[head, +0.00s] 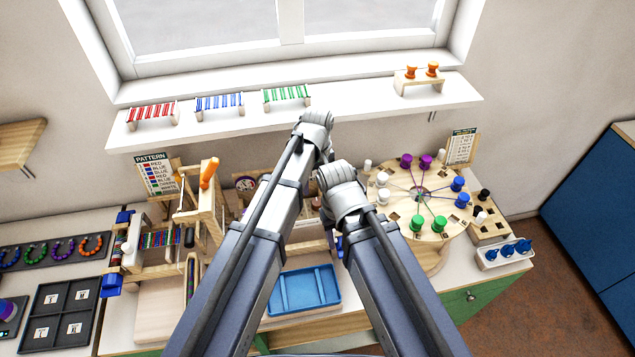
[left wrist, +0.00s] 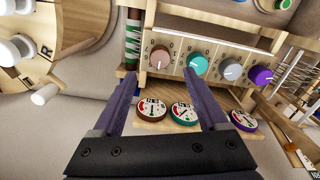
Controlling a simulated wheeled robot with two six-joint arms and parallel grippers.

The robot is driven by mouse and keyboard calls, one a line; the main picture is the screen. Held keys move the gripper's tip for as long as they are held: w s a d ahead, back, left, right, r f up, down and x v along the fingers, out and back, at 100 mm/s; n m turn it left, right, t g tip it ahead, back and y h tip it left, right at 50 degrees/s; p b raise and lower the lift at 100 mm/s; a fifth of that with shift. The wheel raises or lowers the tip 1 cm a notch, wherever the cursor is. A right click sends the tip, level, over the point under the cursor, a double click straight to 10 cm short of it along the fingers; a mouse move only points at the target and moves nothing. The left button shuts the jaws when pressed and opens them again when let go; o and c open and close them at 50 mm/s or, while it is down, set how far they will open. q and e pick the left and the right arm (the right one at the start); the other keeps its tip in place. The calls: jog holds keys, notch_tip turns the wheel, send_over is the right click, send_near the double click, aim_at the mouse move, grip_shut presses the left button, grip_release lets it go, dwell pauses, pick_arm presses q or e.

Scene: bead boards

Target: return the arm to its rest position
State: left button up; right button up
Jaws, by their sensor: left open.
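My two arms come up from the bottom of the head view and bend at grey joints in front of the shelf. The left arm's (head: 250,240) joint reaches nearly to the shelf edge, and the right arm's (head: 385,270) joint sits lower and to its right. In the left wrist view my left gripper (left wrist: 160,73) is open, its two dark purple fingers spread with nothing held between them. My right gripper does not show.
The wooden peg wheel (head: 440,190) with coloured pegs stands on the right. A blue tray (head: 303,291) lies between my arms, partly hidden. A wooden frame with an orange handle (head: 209,173) stands left. Round gauges (left wrist: 186,113) sit below the knobs. The shelf (head: 355,101) holds bead racks.

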pick_arm(q)
jog(key=s+a+m, duration=0.5)
jog(key=s+a, duration=0.7)
jog(key=a, duration=0.5)
jog(key=s+d+f+m+y+b, duration=0.1)
jog(key=s+d+f+m+b, duration=0.3)
jog(key=d+f+b, duration=0.6)
jog(key=shift+s+d+f+b, duration=0.4)
jog(key=shift+s+f+b, duration=0.15)
jog(key=shift+s, duration=0.4)
pick_arm(e)
notch_tip(320, 180, down, 11)
dwell(2.2)
